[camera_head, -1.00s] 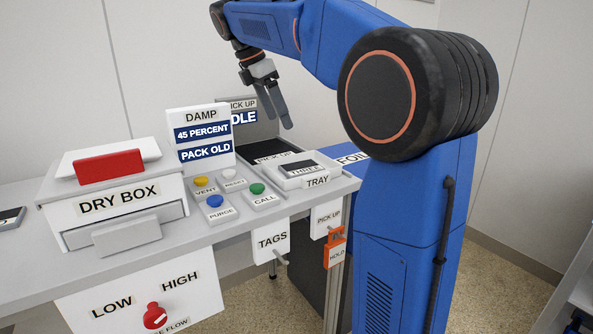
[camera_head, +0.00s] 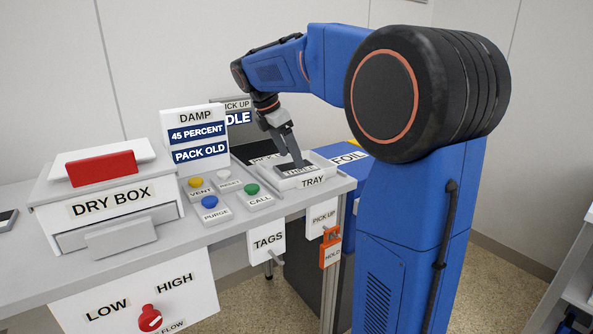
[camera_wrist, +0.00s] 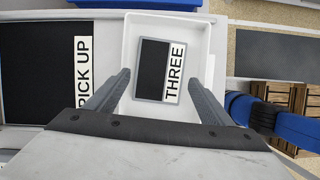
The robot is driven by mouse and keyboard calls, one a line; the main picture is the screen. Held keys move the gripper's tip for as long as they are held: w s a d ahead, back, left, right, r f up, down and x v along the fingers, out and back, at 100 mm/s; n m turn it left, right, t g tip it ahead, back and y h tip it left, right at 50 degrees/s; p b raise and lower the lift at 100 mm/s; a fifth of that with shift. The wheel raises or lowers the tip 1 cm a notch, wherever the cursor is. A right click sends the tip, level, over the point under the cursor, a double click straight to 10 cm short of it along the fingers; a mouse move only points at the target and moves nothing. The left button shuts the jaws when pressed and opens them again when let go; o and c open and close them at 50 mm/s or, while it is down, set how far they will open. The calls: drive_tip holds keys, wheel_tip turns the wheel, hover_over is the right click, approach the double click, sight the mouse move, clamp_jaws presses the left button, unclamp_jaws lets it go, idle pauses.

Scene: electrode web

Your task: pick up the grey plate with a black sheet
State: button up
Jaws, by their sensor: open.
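The grey plate with a black sheet (camera_wrist: 152,70) lies flat in the white tray (camera_wrist: 194,28), with a label reading THREE along one side. In the wrist view it sits ahead of and between the two fingers of my gripper (camera_wrist: 158,80), which is open and empty. In the head view my gripper (camera_head: 297,158) points down over the tray (camera_head: 316,182), and its fingers hide part of the plate. I cannot tell the exact height of the fingertips above the plate.
A black pad labelled PICK UP (camera_wrist: 38,70) lies left of the tray in the wrist view. A panel with coloured buttons (camera_head: 230,192), the DRY BOX (camera_head: 115,205) and a DAMP sign (camera_head: 195,135) stand on the bench. A blue FOIL box (camera_head: 350,156) is beyond the tray.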

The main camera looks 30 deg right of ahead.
sight(293, 168)
drive_tip(key=shift+x, duration=1.65)
drive_tip(key=c, duration=0.8)
drive_tip(key=shift+o, duration=0.2)
drive_tip(key=shift+r, duration=0.1)
wheel_tip(293, 168, up, 10)
